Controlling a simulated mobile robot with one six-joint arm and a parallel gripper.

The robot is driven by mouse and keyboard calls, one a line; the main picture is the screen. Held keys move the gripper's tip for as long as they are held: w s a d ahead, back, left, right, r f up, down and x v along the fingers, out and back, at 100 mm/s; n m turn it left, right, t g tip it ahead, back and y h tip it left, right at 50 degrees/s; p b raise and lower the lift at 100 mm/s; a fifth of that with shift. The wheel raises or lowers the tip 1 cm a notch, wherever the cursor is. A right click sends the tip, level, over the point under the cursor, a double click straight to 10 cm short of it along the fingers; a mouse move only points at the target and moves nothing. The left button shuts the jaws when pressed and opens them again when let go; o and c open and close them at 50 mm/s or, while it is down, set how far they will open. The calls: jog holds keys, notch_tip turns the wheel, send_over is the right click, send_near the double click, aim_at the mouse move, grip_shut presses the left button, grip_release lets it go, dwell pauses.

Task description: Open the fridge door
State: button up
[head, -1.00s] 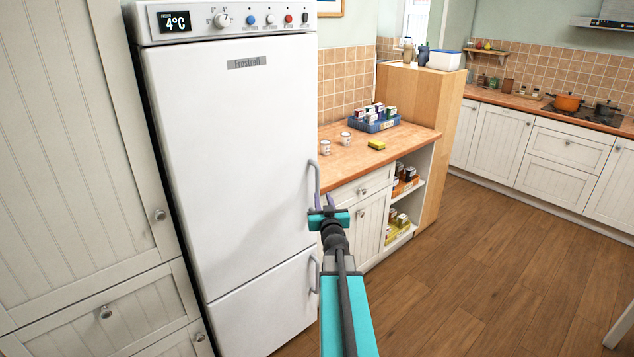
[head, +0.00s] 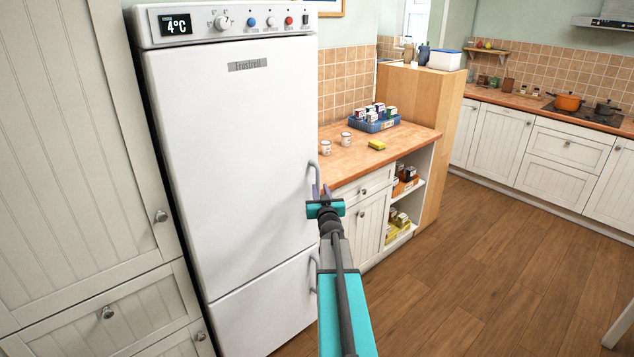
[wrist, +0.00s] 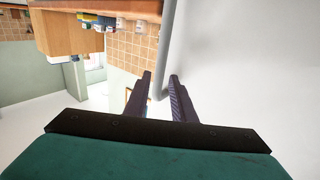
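The white fridge has its upper door (head: 235,150) shut. A grey vertical bar handle (head: 314,170) is on that door's right edge. My gripper (head: 321,190) is at the lower part of this handle. In the wrist view, the handle (wrist: 167,45) runs down between the two dark fingers of my gripper (wrist: 161,75). The fingers are apart on either side of it, with a small gap seeming to show on the left. Firm contact cannot be made out. The white door face (wrist: 245,75) fills the right of that view.
A lower fridge door (head: 265,305) has its own handle (head: 313,273). A wooden counter (head: 350,165) with cups and a blue crate (head: 376,124) stands right of the fridge. A tall cabinet (head: 75,130) is at left. Wooden floor at right is clear.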

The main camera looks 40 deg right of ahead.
aim_at(318, 182)
jog(key=shift+p+x, duration=0.7)
jog(key=shift+x, duration=2.75)
